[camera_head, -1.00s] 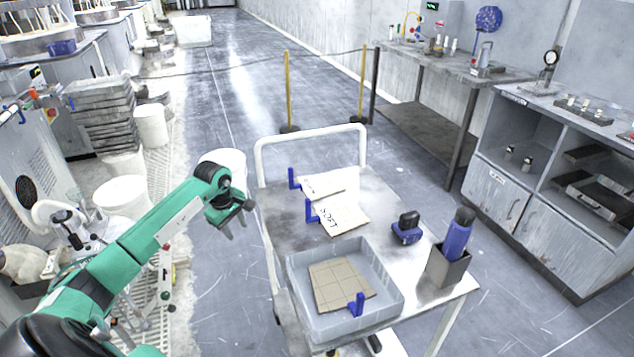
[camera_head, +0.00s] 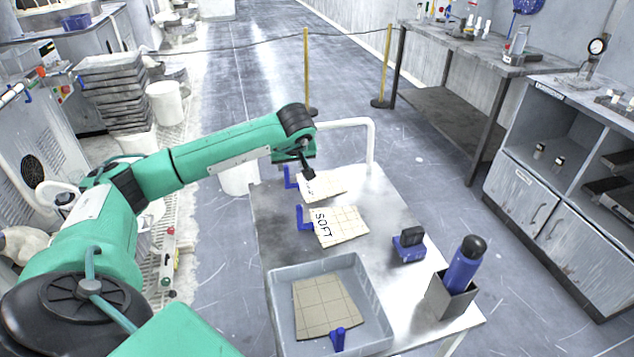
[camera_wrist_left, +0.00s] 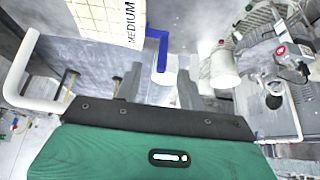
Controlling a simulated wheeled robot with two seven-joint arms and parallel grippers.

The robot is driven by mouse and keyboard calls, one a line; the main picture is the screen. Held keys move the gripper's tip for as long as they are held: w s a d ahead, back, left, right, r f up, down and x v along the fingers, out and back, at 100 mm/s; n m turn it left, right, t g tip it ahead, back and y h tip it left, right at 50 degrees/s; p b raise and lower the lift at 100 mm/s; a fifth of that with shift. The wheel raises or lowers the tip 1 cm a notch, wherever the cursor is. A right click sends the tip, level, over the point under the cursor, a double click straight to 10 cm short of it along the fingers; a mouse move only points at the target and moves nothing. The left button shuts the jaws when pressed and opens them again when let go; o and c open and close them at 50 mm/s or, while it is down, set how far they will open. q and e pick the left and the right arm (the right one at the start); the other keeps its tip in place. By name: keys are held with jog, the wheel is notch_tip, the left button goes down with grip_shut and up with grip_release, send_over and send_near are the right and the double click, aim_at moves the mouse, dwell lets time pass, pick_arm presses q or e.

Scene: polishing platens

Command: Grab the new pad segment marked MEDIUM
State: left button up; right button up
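The pad segment marked MEDIUM (camera_wrist_left: 105,18) is a pale gridded piece at the top of the left wrist view, with a blue clip (camera_wrist_left: 160,48) at its edge. In the head view this pad segment (camera_head: 328,188) lies at the cart's far end, its lettering partly covered by my gripper. My left gripper (camera_head: 306,166) is above its left end, pointing down. A second segment marked SOFT (camera_head: 342,226) lies nearer on the cart. My right gripper is out of view.
The metal cart (camera_head: 270,232) has a far handle (camera_head: 371,140) just beyond the segments. A grey tray (camera_head: 272,300) holds another gridded pad and a blue clip. A blue-black tool (camera_head: 409,245) and a bottle (camera_head: 465,262) in a dark holder stand to the right.

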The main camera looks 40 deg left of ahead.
aim_at(287, 171)
pick_arm(q)
jog(key=x, duration=0.5)
jog(key=shift+w+a+f, duration=0.1)
jog(key=shift+a+f, duration=0.1)
jog(key=shift+w+a+f+p, duration=0.3)
jog(key=shift+a+f+p, duration=0.35)
jog(key=shift+a+f, duration=0.1)
jog(key=shift+x, duration=1.15)
jog(key=shift+w+a+f, duration=0.15)
jog(key=shift+a+f, duration=0.1)
jog(key=shift+c, duration=0.2)
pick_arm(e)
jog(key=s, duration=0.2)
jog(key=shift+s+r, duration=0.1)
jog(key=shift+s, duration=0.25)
pick_arm(q)
jog(key=c, duration=0.7)
grip_shut()
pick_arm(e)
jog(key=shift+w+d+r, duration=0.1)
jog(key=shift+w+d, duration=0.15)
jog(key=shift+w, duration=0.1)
